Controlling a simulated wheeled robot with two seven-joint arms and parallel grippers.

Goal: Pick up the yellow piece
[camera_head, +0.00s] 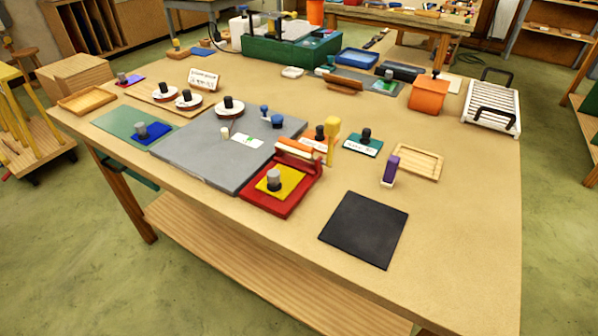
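The yellow piece (291,183) is a flat square with a grey, dark-based knob standing on it. It lies on the front part of a red tray-like fixture (258,203), near the table's front edge. A white and orange roller-like part (300,150) sits at the back of the red fixture, behind the piece. Nothing covers the yellow piece apart from its knob. Neither of my grippers is in view.
A grey board (205,150) adjoins the red fixture on the left. A yellow upright tool (332,135) stands behind it. A black mat (365,228) and a purple-and-white block (390,170) are to the right. The table's (460,240) right front is clear.

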